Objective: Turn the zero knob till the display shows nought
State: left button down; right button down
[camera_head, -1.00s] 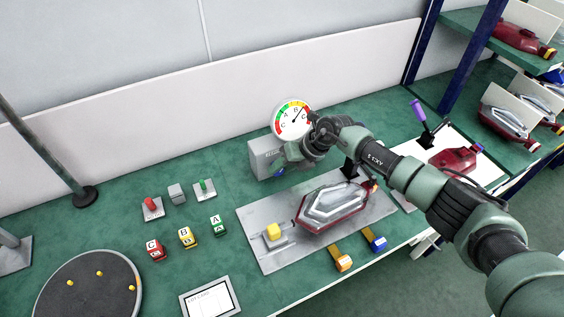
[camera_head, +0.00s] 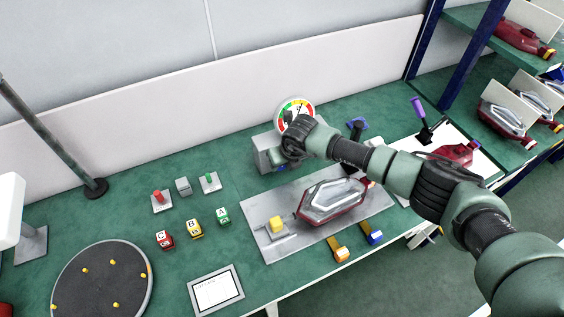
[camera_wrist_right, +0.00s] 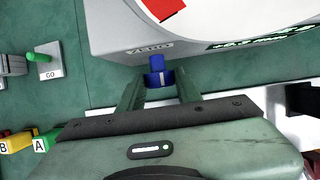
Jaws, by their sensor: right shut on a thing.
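The zero knob (camera_wrist_right: 158,78) is blue and sticks out of the front of a grey gauge box (camera_wrist_right: 112,38), below a ZERO label. In the right wrist view, the two fingers of my right gripper (camera_wrist_right: 158,92) stand on either side of the knob and are shut on it. In the head view my right gripper (camera_head: 282,160) is at the front of the grey box (camera_head: 262,152) and hides the knob. The display (camera_wrist_right: 264,40) is a dark strip with green characters, seen too steeply to read. My left gripper is not in view.
A round dial (camera_head: 296,112) stands on the box, partly covered by my arm. A metal plate (camera_head: 262,243) with a red lamp (camera_head: 335,200) lies in front. Lettered blocks (camera_head: 194,229), switches (camera_head: 209,182) and a round turntable (camera_head: 75,290) are to the left.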

jog(key=c, duration=1)
grip_release()
jog(key=shift+o, duration=0.2)
jog(key=shift+r, duration=0.1)
jog(key=b+v, duration=0.1)
jog(key=v, duration=0.6)
jog(key=shift+r, duration=0.3)
jog(key=shift+s+d, duration=0.1)
